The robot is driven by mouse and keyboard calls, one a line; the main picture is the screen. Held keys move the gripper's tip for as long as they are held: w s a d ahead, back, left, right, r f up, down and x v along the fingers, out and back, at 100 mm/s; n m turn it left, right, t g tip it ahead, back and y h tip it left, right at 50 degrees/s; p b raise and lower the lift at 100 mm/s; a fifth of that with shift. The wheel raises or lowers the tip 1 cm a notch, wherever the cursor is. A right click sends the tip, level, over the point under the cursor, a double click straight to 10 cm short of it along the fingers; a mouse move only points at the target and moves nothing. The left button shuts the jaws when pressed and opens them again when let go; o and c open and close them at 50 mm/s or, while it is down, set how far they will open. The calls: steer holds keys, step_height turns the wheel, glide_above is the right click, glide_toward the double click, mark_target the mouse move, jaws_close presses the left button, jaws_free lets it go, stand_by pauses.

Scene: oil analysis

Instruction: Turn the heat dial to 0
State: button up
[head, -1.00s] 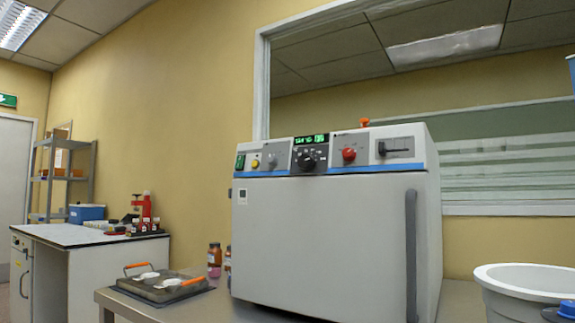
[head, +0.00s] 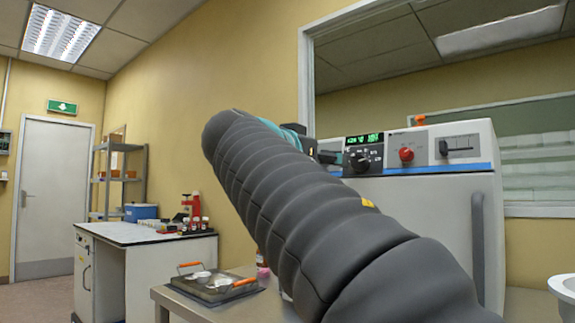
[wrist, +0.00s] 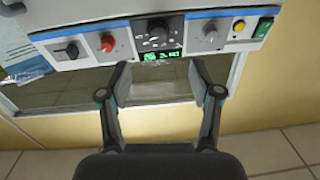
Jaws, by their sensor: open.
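The heat dial (head: 360,163) is a black round knob under a lit green display on the front panel of the grey oven (head: 488,230). In the wrist view the dial (wrist: 157,33) appears at the top, a little beyond the fingertips and roughly between them. My gripper (wrist: 160,72) is open and empty, with its two dark fingers spread on either side of the display. I cannot see contact with the dial. In the head view my arm hides most of the gripper and the left part of the panel. The dial's set number is too small to read.
A red knob (head: 406,154) and a black slider (head: 444,148) sit right of the dial. The wrist view also shows a yellow button (wrist: 239,26) and a green switch (wrist: 263,27). A tray with orange handles (head: 215,292) lies on the bench.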

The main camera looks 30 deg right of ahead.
mark_target(357, 163)
steer(key=shift+m, duration=0.3)
steer(key=p+x, duration=0.1)
steer(key=x, duration=0.3)
steer(key=p+x, duration=0.1)
steer(key=x, duration=0.4)
steer(key=r+p+x, duration=0.1)
steer(key=x, duration=0.4)
steer(key=shift+s, duration=0.15)
steer(key=c, duration=1.1)
